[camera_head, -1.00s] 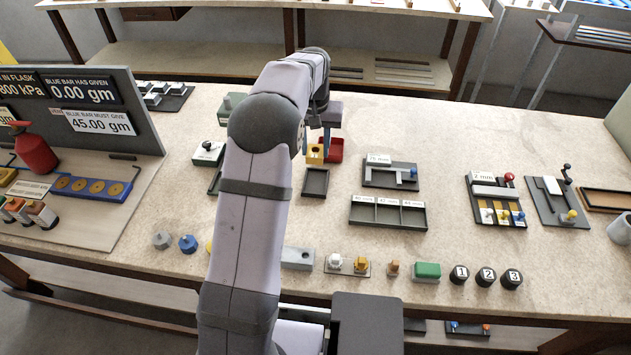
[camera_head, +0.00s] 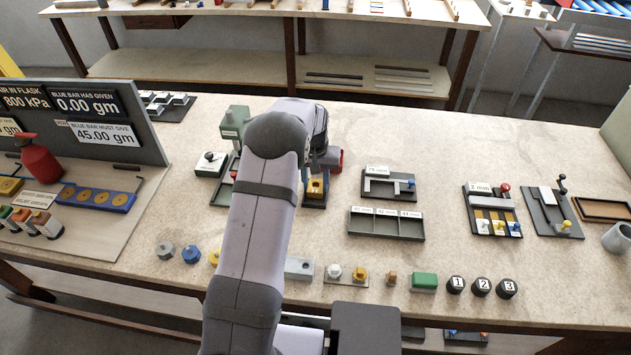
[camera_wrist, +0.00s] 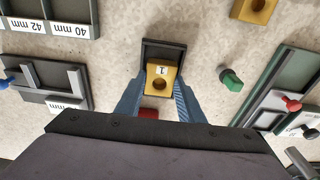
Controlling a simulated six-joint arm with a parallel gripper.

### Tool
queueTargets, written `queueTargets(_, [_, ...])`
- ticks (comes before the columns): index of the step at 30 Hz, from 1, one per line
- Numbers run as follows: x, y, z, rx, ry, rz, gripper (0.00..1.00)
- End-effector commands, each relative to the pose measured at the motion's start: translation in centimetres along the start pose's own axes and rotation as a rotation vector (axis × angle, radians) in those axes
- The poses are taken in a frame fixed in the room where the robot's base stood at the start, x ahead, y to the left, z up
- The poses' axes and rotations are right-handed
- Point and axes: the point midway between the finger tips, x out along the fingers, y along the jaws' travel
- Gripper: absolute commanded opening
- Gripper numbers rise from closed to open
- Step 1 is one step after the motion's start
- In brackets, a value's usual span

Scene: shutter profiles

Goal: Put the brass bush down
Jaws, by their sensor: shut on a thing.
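The brass bush (camera_wrist: 160,84) is a yellow block with a round hole and a label "1". My gripper (camera_wrist: 157,100) is shut on it, one blue finger on each side. In the wrist view the block lies over a small dark square tray (camera_wrist: 164,46), whose far part shows beyond it. In the head view the bush (camera_head: 315,187) shows beside my arm, at the small dark tray (camera_head: 314,205). My arm hides most of the fingers there. I cannot tell whether the bush touches the tray floor.
A red bin (camera_head: 337,160) stands just behind the tray. A green machine (camera_head: 235,121) stands left of my arm. The three-slot tray (camera_head: 386,226) and a gauge plate (camera_head: 388,186) lie to the right. A green knob (camera_wrist: 230,80) and another yellow block (camera_wrist: 256,8) show in the wrist view.

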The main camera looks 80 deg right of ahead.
Motion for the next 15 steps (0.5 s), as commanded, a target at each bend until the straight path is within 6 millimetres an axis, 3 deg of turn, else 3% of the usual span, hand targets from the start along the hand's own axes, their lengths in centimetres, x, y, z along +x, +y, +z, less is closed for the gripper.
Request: queueTargets(15, [1.06,0.00,0.09,0.000,0.002,0.000,0.05])
